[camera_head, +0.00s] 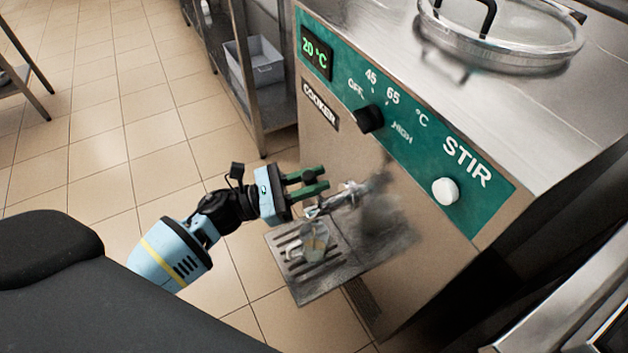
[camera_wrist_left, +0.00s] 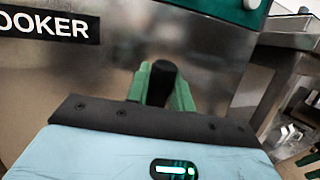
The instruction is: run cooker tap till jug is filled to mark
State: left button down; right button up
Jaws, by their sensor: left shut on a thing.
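The cooker (camera_head: 350,165) has a metal tap (camera_head: 335,199) low on its front. My left gripper (camera_head: 308,182) has its green fingers shut on the tap's black handle (camera_head: 309,177); the handle (camera_wrist_left: 162,82) also shows between the fingers (camera_wrist_left: 165,88) in the left wrist view. A clear jug (camera_head: 314,240) stands on the slotted drip tray (camera_head: 345,275) below the tap, its handle to the left. A small yellowish band shows on the jug. The liquid level and any stream from the tap are too small to make out. My right gripper is not in view.
A green panel on the cooker carries a 20 °C display (camera_head: 317,53), a black heat knob (camera_head: 369,119) and a white stir knob (camera_head: 445,191). A glass lid (camera_head: 500,35) lies on top. A rack with a grey bin (camera_head: 262,62) stands behind. Tiled floor is clear at left.

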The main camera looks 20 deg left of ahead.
pick_arm(q)
jog(key=c, duration=1.2)
grip_release()
jog(key=b+v, duration=0.1)
jog(key=v, duration=0.6)
jog(key=shift+s+a, duration=0.2)
jog(key=shift+a, duration=0.15)
jog(key=shift+f, duration=0.1)
